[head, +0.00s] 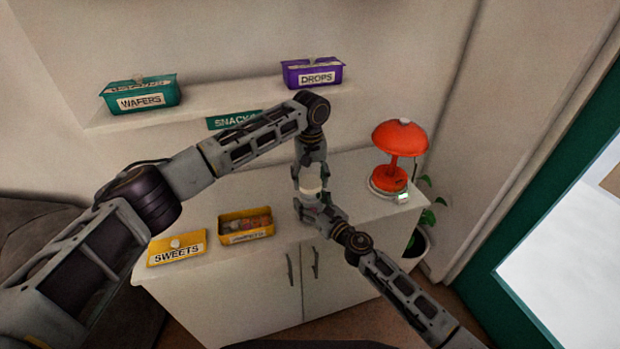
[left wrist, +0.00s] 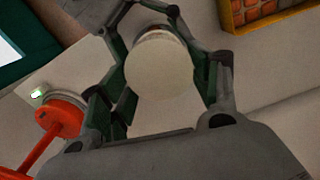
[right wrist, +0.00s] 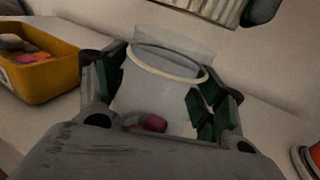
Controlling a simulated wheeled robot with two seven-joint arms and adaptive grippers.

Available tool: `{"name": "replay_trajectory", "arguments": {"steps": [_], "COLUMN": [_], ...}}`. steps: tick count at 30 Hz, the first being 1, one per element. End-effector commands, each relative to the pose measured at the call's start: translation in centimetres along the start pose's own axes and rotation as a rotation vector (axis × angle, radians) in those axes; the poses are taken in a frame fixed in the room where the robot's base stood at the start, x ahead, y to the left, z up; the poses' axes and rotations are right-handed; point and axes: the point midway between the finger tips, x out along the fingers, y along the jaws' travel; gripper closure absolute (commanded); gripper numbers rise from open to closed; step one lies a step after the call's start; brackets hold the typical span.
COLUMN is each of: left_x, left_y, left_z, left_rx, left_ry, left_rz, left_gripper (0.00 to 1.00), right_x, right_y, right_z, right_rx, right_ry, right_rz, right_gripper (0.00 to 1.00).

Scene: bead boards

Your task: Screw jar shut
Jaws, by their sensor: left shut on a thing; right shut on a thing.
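A clear jar (right wrist: 165,95) with a pale rim ring and a reddish sweet inside sits between the fingers of my right gripper (right wrist: 160,100), which is shut on it. My left gripper (head: 311,178) comes down from above and is shut on a cream round lid (left wrist: 157,65). In the head view the lid (head: 311,187) is right above my right gripper (head: 314,207), and the jar is mostly hidden by the fingers. In the right wrist view a ribbed pale piece, probably the lid's side, is cut off at the top, with a gap between it and the jar rim.
A shelf (head: 220,103) above holds a teal WAFERS box (head: 139,95) and a purple DROPS box (head: 312,74).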

Motion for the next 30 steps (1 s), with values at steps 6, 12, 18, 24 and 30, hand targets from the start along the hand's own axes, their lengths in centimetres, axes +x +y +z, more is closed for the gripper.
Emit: {"name": "replay_trajectory", "arguments": {"steps": [6,12,18,24,30], "left_x": [0.8,1.5,1.8,1.7,1.7], "left_y": [0.0,0.0,0.0,0.0,0.0], "left_z": [0.0,0.0,0.0,0.0,0.0], "left_rx": [0.000,0.000,0.000,0.000,0.000], "left_ry": [-0.002,-0.001,0.000,0.000,0.000], "left_rz": [0.001,0.000,0.000,0.000,0.000], "left_gripper": [0.45,0.45,0.45,0.45,0.45], "right_x": [0.0,0.0,0.0,0.0,0.0], "right_y": [0.0,0.0,0.0,0.0,0.0], "right_z": [0.0,0.0,0.0,0.0,0.0], "right_rx": [-0.001,-0.001,-0.001,-0.001,-0.001], "right_ry": [0.000,0.000,0.000,0.000,0.000], "right_rz": [-0.001,-0.001,-0.001,-0.001,-0.001], "right_gripper": [0.73,0.73,0.73,0.73,0.73]}}
